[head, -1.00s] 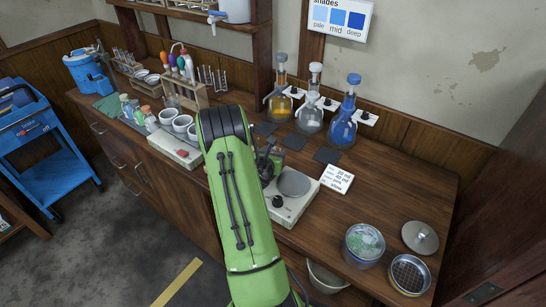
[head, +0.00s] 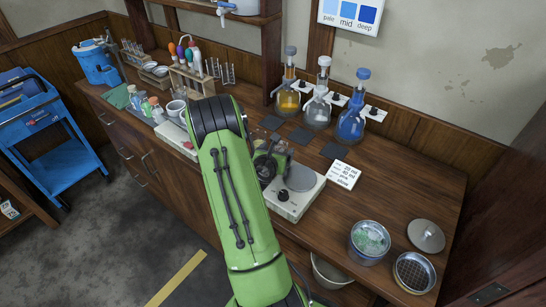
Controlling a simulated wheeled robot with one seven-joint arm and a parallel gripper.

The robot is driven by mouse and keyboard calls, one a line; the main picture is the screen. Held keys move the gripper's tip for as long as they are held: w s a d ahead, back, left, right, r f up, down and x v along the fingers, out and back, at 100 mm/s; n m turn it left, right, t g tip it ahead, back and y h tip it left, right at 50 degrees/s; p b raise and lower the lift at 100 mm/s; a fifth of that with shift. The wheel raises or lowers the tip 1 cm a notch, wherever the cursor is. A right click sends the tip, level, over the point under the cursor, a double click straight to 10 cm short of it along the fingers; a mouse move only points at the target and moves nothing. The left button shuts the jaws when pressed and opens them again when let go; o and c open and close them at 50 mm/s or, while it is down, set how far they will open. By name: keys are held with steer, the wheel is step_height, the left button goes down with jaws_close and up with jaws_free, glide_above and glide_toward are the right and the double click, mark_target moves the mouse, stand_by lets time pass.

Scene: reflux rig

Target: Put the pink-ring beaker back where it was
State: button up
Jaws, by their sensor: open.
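My green arm reaches over the bench, and my gripper (head: 272,160) is low over the bench just left of the right-hand hotplate (head: 300,180). Its fingertips are small and partly hidden, and I see nothing clearly held between them. I cannot make out a pink ring or pick out the pink-ring beaker; my arm and gripper hide part of the bench there. Dark square mats (head: 335,151) lie in front of the flasks. The hotplate's round top looks bare.
Amber (head: 288,98), clear (head: 318,112) and blue (head: 352,122) stoppered flasks stand along the wall. A note card (head: 343,175) lies right of the hotplate. A metal pot (head: 369,242), a lid (head: 426,236) and a mesh dish (head: 414,272) occupy the right end.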

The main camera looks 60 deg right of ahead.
steer(key=w+a+r+m+t+y, duration=0.1)
steer(key=a+r+m+y, duration=0.25)
steer(key=a+m, duration=0.45)
steer(key=w+a+r+m+t+y, duration=0.15)
steer(key=a+r+m, duration=0.25)
steer(key=a, duration=0.8)
steer(key=w+a+r+m+y, duration=0.1)
steer(key=a+r+m+y, duration=0.4)
steer(key=a, duration=0.4)
steer(key=s+a+r+m+y, duration=0.1)
steer(key=s+a+r, duration=0.1)
steer(key=s+a, duration=0.2)
steer(key=s+a+r+m+y, duration=0.2)
steer(key=s+a, duration=0.3)
steer(key=a, duration=0.6)
steer(key=shift+a+r+t, duration=0.2)
steer(key=shift+r+t, duration=0.15)
steer(key=shift+r, duration=0.45)
